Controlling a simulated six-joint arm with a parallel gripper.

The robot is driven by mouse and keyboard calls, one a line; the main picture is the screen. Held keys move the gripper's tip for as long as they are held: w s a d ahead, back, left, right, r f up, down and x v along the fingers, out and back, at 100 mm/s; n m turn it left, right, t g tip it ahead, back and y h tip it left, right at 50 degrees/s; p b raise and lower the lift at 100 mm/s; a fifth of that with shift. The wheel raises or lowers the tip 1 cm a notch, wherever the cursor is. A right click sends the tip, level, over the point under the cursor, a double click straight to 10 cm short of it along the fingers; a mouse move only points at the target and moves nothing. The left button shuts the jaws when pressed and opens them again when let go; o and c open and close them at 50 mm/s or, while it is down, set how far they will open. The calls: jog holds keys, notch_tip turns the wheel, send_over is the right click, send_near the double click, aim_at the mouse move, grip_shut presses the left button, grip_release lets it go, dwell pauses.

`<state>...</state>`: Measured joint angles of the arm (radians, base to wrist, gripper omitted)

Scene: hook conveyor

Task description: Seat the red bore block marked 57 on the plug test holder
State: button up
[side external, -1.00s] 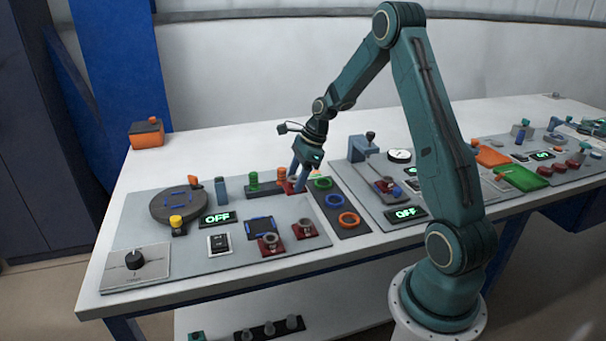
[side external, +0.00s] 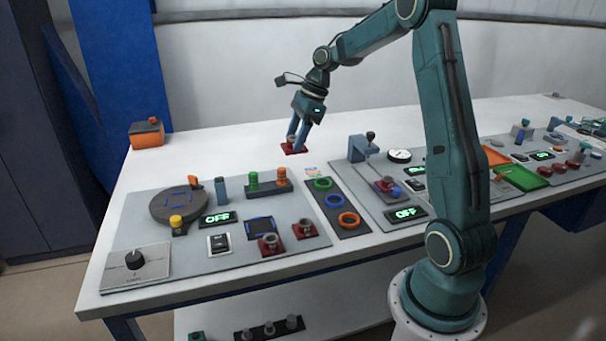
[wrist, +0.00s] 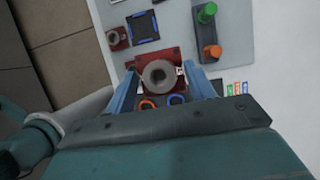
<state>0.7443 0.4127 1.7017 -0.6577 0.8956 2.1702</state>
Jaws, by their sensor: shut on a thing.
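My gripper (side external: 293,140) is shut on a red block (side external: 294,148) with a grey round bore. It holds the block up in the air, above the back of the left panel. In the wrist view the held block (wrist: 171,54) sits between the two blue fingers, its grey ring facing the camera. No number can be read on it. Two similar red blocks with grey bores, a front one (side external: 269,245) and a right one (side external: 304,230), stand on the left panel. A dark square with a blue outline (side external: 260,226) lies beside them. I cannot tell which fixture is the plug test holder.
A rack of green and orange pegs (side external: 267,189) stands behind the dark square. A lever fixture (side external: 358,149) rises on the middle panel. An orange box (side external: 147,134) is at the back left. The rear table is clear.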

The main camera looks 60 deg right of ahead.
dwell(0.4)
jog(key=w+a+f, duration=0.4)
jog(key=a+f, duration=0.7)
jog(key=f, duration=0.1)
jog(key=shift+w+f, duration=0.35)
jog(key=shift+w, duration=0.05)
jog(key=shift+f, duration=2.7)
jog(key=shift+f, duration=0.7)
dwell(0.7)
dwell(0.5)
jog(key=o, duration=1.7)
jog(key=shift+c, duration=0.2)
jog(key=shift+r, duration=0.15)
